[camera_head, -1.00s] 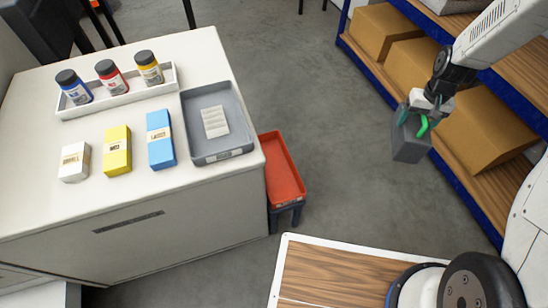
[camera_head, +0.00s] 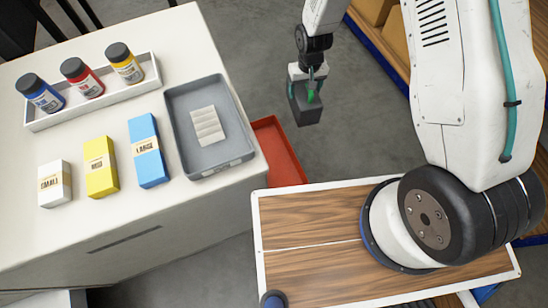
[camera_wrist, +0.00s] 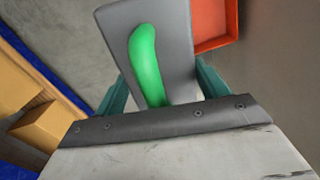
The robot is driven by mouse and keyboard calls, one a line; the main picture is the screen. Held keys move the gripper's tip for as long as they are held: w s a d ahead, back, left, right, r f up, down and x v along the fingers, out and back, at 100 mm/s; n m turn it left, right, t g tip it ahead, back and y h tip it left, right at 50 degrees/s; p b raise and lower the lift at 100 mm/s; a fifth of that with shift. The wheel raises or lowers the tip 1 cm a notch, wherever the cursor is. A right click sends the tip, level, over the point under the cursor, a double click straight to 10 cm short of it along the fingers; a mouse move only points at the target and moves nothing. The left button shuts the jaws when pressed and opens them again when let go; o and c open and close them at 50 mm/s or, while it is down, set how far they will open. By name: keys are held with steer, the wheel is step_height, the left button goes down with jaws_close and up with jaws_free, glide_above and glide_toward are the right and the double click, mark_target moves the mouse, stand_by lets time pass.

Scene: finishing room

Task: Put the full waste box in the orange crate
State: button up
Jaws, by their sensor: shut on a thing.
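The waste box is a dark grey box (camera_head: 304,107) with a green part on it. My gripper (camera_head: 310,84) is shut on it and holds it in the air above the floor, to the right of the white bench. In the wrist view the grey box (camera_wrist: 178,25) and its curved green part (camera_wrist: 146,62) show between the teal fingers. The orange crate (camera_head: 284,158) stands low beside the bench's right side, to the left of and below the held box. It also shows at the top of the wrist view (camera_wrist: 233,28). I cannot see what is inside the box.
The white bench (camera_head: 70,140) carries a grey tray (camera_head: 238,160) with a pale ridged block, three bottles in a white tray, and white, yellow and blue boxes. A wood-topped surface (camera_head: 310,245) lies in front of the crate. Shelves with cartons stand at the right.

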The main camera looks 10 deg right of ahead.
steer(key=s+a+f+n, duration=0.2)
steer(key=s+a+f, duration=0.8)
steer(key=a+f, duration=0.1)
step_height(320, 180, down, 10)
steer(key=shift+a+r, duration=0.15)
steer(key=shift+w, duration=0.1)
steer(key=o, duration=2)
step_height(320, 180, up, 12)
steer(key=shift+r, duration=0.1)
